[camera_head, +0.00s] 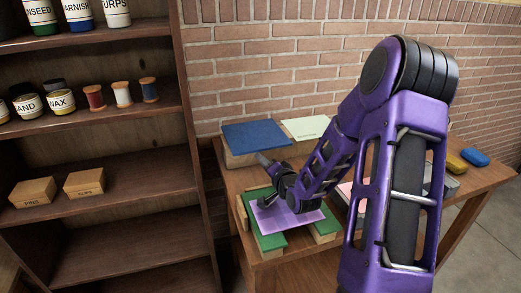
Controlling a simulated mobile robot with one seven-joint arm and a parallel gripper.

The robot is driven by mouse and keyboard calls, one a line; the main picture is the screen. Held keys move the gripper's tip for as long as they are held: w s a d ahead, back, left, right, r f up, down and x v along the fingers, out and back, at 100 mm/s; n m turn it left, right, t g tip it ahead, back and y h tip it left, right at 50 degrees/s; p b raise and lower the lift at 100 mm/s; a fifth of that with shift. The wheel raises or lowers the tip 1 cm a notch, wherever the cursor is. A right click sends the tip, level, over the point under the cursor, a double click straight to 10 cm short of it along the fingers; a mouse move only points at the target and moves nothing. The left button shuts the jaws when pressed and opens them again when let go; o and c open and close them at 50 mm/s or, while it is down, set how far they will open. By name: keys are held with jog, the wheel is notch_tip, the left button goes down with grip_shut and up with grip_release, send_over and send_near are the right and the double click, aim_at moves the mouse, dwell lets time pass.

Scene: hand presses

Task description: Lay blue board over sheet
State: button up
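The blue board (255,135) lies flat on a wooden block at the back left of the table, apart from my gripper. A lilac sheet (290,222) lies over a green board (268,240) in the front wooden frame on the table. My gripper (267,202) is low over the sheet's back left part, in front of the blue board. Its fingers are small and dark here; I cannot tell whether they are open or whether they touch the sheet. My purple arm hides much of the table's middle and right.
A pale green sheet (305,127) lies right of the blue board. Yellow (455,163) and blue (475,157) rounded items sit at the table's right end. A tall wooden shelf (120,179) with jars, spools and boxes stands left. A brick wall (285,60) is behind the table.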

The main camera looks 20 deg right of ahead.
aim_at(264, 150)
jog(key=w+d+m+b, duration=0.1)
jog(key=w+m, duration=0.1)
jog(key=w+d+m+h, duration=0.1)
jog(key=w+m, duration=0.1)
jog(key=w, duration=0.1)
jog(key=w+f+m+b, duration=0.1)
jog(key=w+m, duration=0.1)
jog(key=shift+w+d+m+t+b, duration=0.15)
jog(key=shift+d+m+t+b, duration=0.15)
jog(key=shift+d+t, duration=0.1)
dwell(0.5)
grip_shut()
dwell(0.4)
jog(key=shift+r+p, duration=0.85)
jog(key=shift+r, duration=0.65)
